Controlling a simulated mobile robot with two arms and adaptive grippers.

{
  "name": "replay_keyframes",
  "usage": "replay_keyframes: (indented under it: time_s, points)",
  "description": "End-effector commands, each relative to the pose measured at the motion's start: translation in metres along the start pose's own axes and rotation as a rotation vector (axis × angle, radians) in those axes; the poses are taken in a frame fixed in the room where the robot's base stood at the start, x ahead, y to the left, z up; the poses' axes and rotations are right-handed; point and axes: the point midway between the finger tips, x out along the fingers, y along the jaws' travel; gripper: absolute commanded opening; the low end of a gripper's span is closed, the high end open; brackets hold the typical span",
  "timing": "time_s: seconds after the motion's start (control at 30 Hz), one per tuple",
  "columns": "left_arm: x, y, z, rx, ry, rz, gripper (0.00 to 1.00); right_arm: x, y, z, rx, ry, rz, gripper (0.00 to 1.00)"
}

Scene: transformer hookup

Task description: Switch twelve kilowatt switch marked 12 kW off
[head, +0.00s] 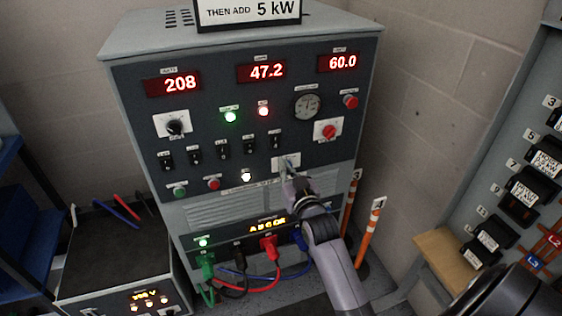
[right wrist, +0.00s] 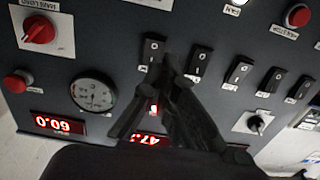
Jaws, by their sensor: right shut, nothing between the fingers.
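A dark-fronted cabinet (head: 260,178) carries a row of several black rocker switches with small white labels. The rightmost switch (head: 275,139) in the head view is the leftmost one in the right wrist view (right wrist: 151,50). The neighbouring switch (right wrist: 197,62) is just right of the fingertips there. The labels are too small to read, so I cannot tell which is marked 12 kW. My right gripper (head: 288,168) is shut and empty, in front of the panel below the rightmost switch. Its fingertips also show in the wrist view (right wrist: 172,66); contact cannot be told. My left gripper is out of view.
Red displays (head: 262,71) read 208, 47.2 and 60.0. Nearby are a gauge (head: 307,105), a red knob (head: 329,131) and a lit white lamp (head: 246,177). Coloured cables (head: 268,243) plug in below. A breaker panel (head: 510,170) stands at right, a smaller unit (head: 115,255) at left.

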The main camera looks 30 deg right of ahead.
Motion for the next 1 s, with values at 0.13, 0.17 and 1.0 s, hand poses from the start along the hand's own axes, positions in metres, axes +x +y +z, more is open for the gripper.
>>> replay_keyframes:
  time_s: [0.13,0.17,1.0]
  points:
    - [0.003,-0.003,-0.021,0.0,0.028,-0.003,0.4,-0.027,0.0,0.002,0.0,-0.002,0.001,0.0]
    - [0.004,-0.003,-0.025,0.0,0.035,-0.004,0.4,-0.032,0.0,0.002,0.0,-0.002,0.001,0.0]
    - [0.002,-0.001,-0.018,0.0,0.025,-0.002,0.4,-0.056,0.002,-0.003,0.107,-0.007,-0.004,0.0]
